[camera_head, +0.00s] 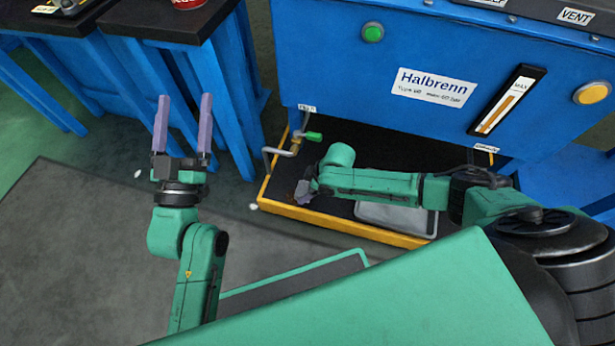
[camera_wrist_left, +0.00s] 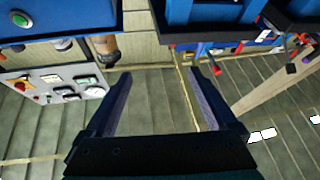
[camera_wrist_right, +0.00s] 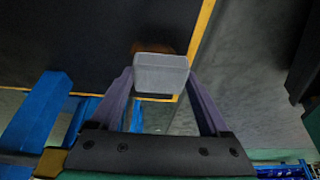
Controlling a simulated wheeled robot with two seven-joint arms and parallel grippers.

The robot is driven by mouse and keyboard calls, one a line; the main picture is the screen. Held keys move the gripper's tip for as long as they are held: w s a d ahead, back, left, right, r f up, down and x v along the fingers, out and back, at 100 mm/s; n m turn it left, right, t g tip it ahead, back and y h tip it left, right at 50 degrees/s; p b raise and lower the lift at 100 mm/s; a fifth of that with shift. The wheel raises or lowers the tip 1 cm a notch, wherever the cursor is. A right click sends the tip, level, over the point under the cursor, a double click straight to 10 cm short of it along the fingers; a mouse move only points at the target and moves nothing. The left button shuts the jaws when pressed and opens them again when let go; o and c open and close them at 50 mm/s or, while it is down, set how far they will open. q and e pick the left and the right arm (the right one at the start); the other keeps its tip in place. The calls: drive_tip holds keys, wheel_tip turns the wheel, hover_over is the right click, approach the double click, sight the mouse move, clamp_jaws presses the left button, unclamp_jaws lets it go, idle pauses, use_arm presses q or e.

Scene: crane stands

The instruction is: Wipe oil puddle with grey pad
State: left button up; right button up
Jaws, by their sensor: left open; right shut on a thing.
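My right gripper (camera_head: 305,190) is low over the left part of a dark tray with a yellow rim (camera_head: 330,226), under the blue machine. In the right wrist view its fingers (camera_wrist_right: 160,80) are shut on the grey pad (camera_wrist_right: 160,68), a pale block. A brownish patch (camera_wrist_right: 150,47), which looks like the oil puddle, shows just past the pad on the dark surface; the pad hides part of it. Whether the pad touches the surface I cannot tell. My left gripper (camera_head: 182,125) is raised, open and empty, left of the tray.
A pipe with a green-handled valve (camera_head: 313,136) stands at the tray's left end. A grey metal pan (camera_head: 395,215) lies in the tray, partly behind my right arm. Dark-topped blue tables (camera_head: 165,20) stand at upper left. The blue machine (camera_head: 330,60) overhangs the tray.

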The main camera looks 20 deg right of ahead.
drive_tip(key=shift+r, duration=0.25)
drive_tip(key=shift+r+p, duration=0.2)
drive_tip(key=shift+p, duration=0.3)
drive_tip(key=shift+r, duration=0.15)
drive_tip(key=shift+r+p, duration=0.15)
drive_tip(key=shift+p, duration=0.25)
drive_tip(key=shift+r, duration=0.25)
drive_tip(key=shift+r+p, duration=0.2)
drive_tip(key=shift+p, duration=0.3)
drive_tip(key=shift+r+p, duration=0.9)
drive_tip(key=shift+p, duration=0.1)
use_arm(q)
drive_tip(key=s+d+f+g+y, duration=0.1)
drive_tip(key=s+f+g, duration=0.4)
drive_tip(key=f, duration=0.7)
drive_tip(key=s+d+f+n+g+y, duration=0.1)
drive_tip(key=s+f+g, duration=0.4)
drive_tip(key=f, duration=0.6)
drive_tip(key=shift+s+f+p, duration=0.4)
drive_tip(key=shift+s+p, duration=0.05)
drive_tip(key=shift+s, duration=0.9)
use_arm(e)
drive_tip(key=shift+r, duration=0.3)
use_arm(q)
drive_tip(key=shift+d, duration=0.1)
